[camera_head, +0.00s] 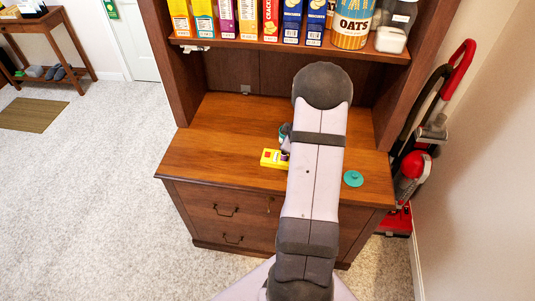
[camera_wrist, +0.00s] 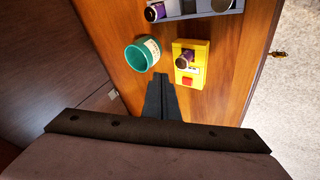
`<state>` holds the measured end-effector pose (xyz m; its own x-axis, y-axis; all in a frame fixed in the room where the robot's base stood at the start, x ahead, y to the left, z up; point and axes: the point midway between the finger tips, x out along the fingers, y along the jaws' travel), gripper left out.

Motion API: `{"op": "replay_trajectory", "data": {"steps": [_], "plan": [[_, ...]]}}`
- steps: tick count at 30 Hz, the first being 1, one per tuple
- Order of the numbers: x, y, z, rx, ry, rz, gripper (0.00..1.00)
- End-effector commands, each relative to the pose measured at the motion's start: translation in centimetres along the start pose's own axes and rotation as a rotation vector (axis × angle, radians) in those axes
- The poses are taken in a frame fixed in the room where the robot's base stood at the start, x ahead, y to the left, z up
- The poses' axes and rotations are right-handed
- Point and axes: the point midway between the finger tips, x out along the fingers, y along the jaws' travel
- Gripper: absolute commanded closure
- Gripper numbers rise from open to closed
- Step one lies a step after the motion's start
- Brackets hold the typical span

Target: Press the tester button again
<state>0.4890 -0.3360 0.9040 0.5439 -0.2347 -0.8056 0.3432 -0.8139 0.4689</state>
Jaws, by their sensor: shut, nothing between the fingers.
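The yellow tester (camera_wrist: 203,62) lies on the wooden counter in the wrist view, with a red button (camera_wrist: 188,82) at its near end. A dark purple battery-like cylinder (camera_wrist: 184,61) sits on the tester. The tester also shows in the head view (camera_head: 270,161), left of my arm. My gripper (camera_wrist: 161,76) is shut and empty. In the wrist view its fingertips appear left of the red button, apart from it; their height above the counter is hard to tell.
A teal cup (camera_wrist: 137,58) stands close beyond my fingertips, left of the tester. A grey tray (camera_wrist: 205,12) with dark cylinders lies farther off. A teal disc (camera_head: 353,179) lies right of my arm. Cereal boxes (camera_head: 247,18) fill the shelf above.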

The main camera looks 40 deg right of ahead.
Motion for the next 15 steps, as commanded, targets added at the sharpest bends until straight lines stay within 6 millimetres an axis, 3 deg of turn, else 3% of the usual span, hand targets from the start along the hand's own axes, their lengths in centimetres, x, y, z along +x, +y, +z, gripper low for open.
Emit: {"op": "replay_trajectory", "data": {"steps": [3, 6, 15], "plan": [[-0.2, -0.1, -3.3, -0.092, 0.127, -0.011, 1.0], [-0.5, -0.6, -5.1, -0.128, 0.202, -0.024, 1.0], [-1.0, -0.9, -7.1, -0.137, 0.283, -0.028, 1.0]]}}
